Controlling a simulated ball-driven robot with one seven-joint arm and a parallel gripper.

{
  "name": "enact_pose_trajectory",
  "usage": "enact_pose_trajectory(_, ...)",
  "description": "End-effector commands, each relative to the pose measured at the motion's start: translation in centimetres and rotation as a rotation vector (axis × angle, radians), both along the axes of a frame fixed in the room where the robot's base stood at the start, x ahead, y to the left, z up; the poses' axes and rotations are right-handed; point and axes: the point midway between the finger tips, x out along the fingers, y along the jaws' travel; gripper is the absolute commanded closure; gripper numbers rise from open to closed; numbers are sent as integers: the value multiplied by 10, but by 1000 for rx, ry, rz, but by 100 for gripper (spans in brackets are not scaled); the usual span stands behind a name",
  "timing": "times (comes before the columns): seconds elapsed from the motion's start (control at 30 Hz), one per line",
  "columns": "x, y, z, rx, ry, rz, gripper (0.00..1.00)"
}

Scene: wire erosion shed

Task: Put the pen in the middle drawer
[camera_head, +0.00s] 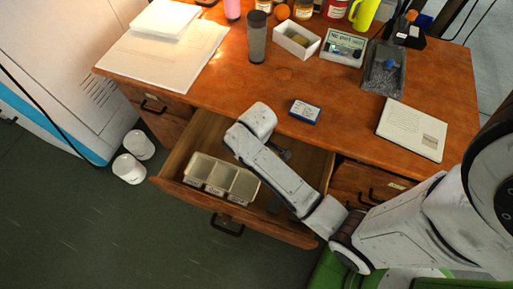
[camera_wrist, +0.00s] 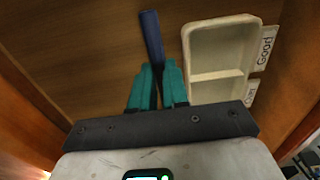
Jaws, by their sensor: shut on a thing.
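My gripper (camera_wrist: 157,74) has teal fingers, shut on a dark blue pen (camera_wrist: 152,38) in the wrist view. The pen points away from the fingers, over the bare wooden floor of the open middle drawer (camera_wrist: 75,50). I cannot tell whether the pen touches the floor. In the head view the drawer (camera_head: 273,231) is pulled out under the desk, and my arm reaches over it, hiding the pen and most of the gripper. A cream tray with compartments (camera_head: 204,167) sits in the drawer. In the wrist view the tray (camera_wrist: 217,76) is right of the pen, with a "Good" label.
The desk top (camera_head: 270,82) holds a blue-and-white box (camera_head: 304,112), a white booklet (camera_head: 412,130), a dark cup (camera_head: 257,40), a white open box (camera_head: 296,40) and a grey tray (camera_head: 384,70). White cylinders (camera_head: 129,168) stand on the floor left of the drawer.

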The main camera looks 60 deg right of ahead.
Motion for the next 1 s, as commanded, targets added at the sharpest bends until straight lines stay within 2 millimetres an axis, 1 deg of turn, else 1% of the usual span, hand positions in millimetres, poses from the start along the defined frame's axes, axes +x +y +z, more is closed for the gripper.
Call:
enact_pose_trajectory(0.03, 4, -4, -7, 0, 0, -2, 100)
enact_pose_trajectory(0.27, 12, -12, -21, 0, 0, -1, 100)
enact_pose_trajectory(0.4, 11, -12, -41, 1, 2, 0, 100)
enact_pose_trajectory(0.5, 12, -12, -49, 0, 1, 0, 100)
enact_pose_trajectory(0.9, 12, -12, -54, 0, 0, 0, 100)
enact_pose_trajectory(0.93, 12, -12, -53, -1, -1, 0, 84)
enact_pose_trajectory(1.0, 12, -12, -53, -1, -1, 0, 77)
